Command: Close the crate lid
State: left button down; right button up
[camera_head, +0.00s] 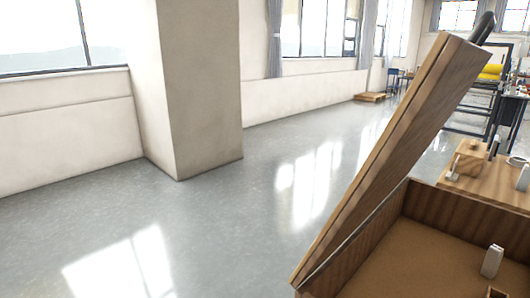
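A wooden crate (463,213) stands at the lower right of the head view, cut off by the frame's bottom and right edges. Its wooden lid (385,165) is open. It stands up steeply from the crate's left side and leans to the right at the top. A dark handle (483,27) shows at the lid's upper end. The brown inside of the crate is partly visible, with a small light-coloured block (492,261) in it. Neither of my grippers is in view.
A wooden surface (500,181) with small blocks lies behind the crate. A square pillar (200,90) stands at the upper left by the windowed wall. The grey floor (190,230) left of the crate is clear. A table and a yellow roll (491,72) are farther back.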

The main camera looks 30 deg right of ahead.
aim_at(453, 63)
jog(key=i+z, duration=0.2)
jog(key=z, duration=0.2)
jog(key=i+j+z, duration=0.1)
jog(key=z, duration=0.35)
jog(key=i+j+z, duration=0.15)
jog(key=z, duration=0.25)
jog(key=i+j+z, duration=0.2)
jog(key=z, duration=0.25)
